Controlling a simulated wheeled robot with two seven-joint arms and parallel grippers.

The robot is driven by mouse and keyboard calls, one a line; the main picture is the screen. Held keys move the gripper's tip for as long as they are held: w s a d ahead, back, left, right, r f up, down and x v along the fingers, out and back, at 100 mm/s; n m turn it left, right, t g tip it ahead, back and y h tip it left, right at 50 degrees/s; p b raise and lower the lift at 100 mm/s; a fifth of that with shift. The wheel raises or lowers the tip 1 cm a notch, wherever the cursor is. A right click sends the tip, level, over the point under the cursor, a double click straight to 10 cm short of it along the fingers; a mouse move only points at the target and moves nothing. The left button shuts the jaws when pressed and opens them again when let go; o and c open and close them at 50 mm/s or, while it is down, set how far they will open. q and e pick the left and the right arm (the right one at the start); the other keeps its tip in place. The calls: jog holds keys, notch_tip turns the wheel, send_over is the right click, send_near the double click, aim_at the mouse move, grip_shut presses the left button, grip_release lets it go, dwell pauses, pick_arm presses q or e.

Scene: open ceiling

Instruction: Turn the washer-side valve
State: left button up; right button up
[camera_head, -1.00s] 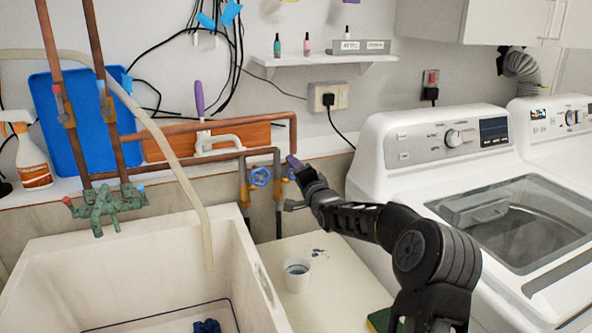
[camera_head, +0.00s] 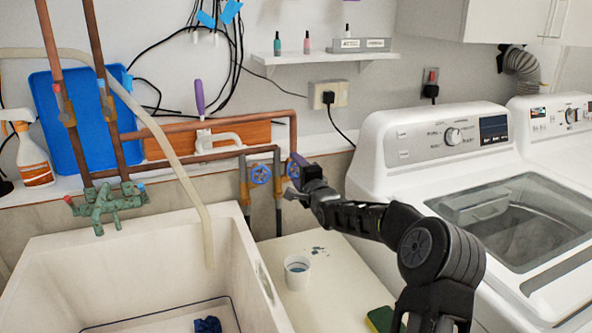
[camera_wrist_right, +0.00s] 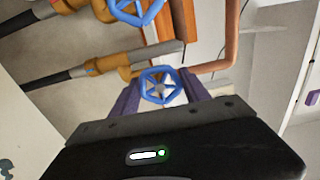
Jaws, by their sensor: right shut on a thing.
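The washer-side valve is a blue spoked handwheel (camera_wrist_right: 160,86) on a vertical pipe, the one nearer the washing machine. In the head view it is mostly hidden behind my right gripper (camera_head: 297,168). In the right wrist view the wheel sits between the two purple fingers of my right gripper (camera_wrist_right: 161,93), which are shut on it. A second blue handwheel (camera_head: 260,175) is on the pipe just to its left, and no gripper touches it. My left gripper is not in view.
The white washing machine (camera_head: 400,145) stands right of the valves. A sink (camera_head: 130,262) is at the left. A white cup (camera_head: 297,271) stands on the low surface below the valves. Copper pipes (camera_head: 292,130) run above and behind the gripper.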

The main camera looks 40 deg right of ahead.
jog(key=o, duration=1.3)
jog(key=shift+o, duration=0.2)
jog(key=v, duration=0.7)
jog(key=shift+s+b, duration=0.4)
